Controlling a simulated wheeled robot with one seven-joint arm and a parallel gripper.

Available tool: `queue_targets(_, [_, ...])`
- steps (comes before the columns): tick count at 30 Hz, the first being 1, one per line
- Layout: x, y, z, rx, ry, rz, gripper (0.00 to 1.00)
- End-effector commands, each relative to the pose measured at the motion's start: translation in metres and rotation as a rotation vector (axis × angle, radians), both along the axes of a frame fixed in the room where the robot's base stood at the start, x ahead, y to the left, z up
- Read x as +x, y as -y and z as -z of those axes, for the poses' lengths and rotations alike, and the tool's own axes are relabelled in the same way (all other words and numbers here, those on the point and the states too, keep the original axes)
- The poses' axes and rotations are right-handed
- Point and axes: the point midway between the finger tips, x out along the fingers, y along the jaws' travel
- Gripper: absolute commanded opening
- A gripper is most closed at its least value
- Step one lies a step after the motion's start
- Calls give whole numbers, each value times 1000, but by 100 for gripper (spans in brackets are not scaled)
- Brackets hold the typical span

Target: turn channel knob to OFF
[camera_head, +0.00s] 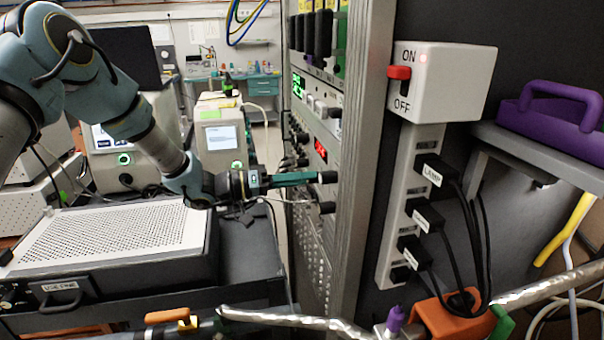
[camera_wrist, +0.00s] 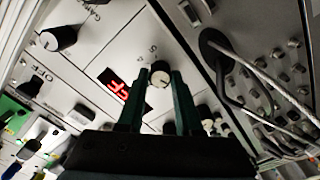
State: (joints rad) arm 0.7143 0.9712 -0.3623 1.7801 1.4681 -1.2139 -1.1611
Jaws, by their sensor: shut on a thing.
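My gripper (camera_head: 326,178) reaches the instrument panel (camera_head: 312,222) from the left in the head view. In the wrist view, its two dark green fingers (camera_wrist: 160,76) stand on either side of a small round knob with a pale face (camera_wrist: 159,80), which I take as the channel knob. They are shut on it. Small digits are printed around this knob, but its pointer position is too small to read. A red lit display (camera_wrist: 115,84) sits just left of it, and also shows in the head view (camera_head: 320,149).
Black knobs (camera_wrist: 58,38) and a black cable (camera_wrist: 222,60) lie on the panel near my fingers. A metal rack post (camera_head: 362,150) and a white ON/OFF switch box (camera_head: 450,85) stand right of my gripper. A perforated box (camera_head: 105,240) lies below my arm.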

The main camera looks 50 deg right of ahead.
Motion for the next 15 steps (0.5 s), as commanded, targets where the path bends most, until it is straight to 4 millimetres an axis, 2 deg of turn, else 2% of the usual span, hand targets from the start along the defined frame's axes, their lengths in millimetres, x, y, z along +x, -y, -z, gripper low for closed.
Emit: queue_targets(15, [0,-1,1,59,-68,1,0])
